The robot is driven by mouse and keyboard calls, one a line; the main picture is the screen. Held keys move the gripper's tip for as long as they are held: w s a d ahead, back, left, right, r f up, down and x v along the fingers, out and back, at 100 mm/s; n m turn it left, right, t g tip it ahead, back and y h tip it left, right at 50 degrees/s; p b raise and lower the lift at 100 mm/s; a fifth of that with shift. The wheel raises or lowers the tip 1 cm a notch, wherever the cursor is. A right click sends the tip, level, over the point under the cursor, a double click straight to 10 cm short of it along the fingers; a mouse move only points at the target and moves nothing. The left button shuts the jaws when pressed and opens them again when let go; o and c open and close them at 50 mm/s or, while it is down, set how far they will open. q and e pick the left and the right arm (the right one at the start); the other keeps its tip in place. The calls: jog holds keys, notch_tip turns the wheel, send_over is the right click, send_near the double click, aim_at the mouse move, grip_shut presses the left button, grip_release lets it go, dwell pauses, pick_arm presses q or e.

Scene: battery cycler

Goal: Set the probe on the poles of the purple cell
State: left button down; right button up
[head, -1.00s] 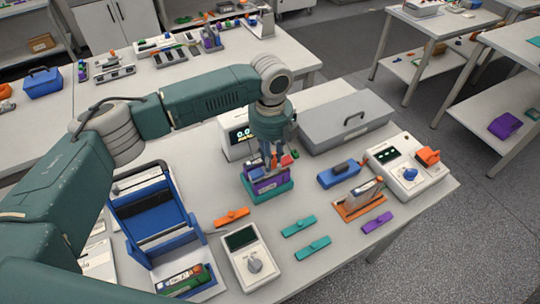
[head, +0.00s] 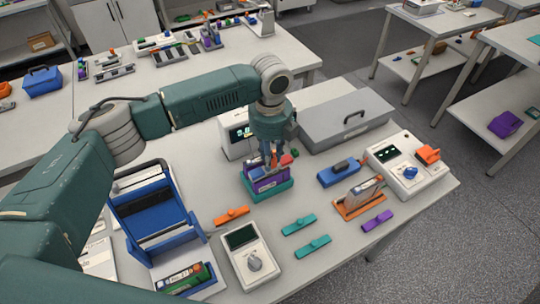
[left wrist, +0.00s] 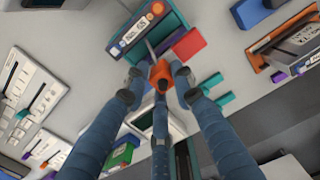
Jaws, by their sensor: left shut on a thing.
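The purple cell (head: 268,183) sits upright in a teal cradle (head: 270,193) at the middle of the table. In the left wrist view, the cradle (left wrist: 172,22) and the numbered label of the cell (left wrist: 138,30) show past the fingers. My left gripper (head: 272,163) is right above the cell. In the left wrist view its fingers (left wrist: 160,85) are shut on the orange probe (left wrist: 161,72), whose grey tip reaches toward the cell's top. I cannot tell whether the tip touches the poles. A red block (left wrist: 188,44) shows beside the probe. My right gripper is not in view.
A meter with a lit display (head: 240,138) stands behind the cradle, and a grey case (head: 345,122) behind right. An orange cradle (head: 360,200) with a cell stands to the right. A handheld meter (head: 247,252), teal clips (head: 298,225) and a blue rack (head: 150,215) lie in front and left.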

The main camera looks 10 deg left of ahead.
pick_arm(q)
notch_tip(320, 180, up, 3)
jog(key=shift+f+p, duration=0.2)
jog(key=shift+p, duration=0.9)
jog(key=shift+r, duration=2.2)
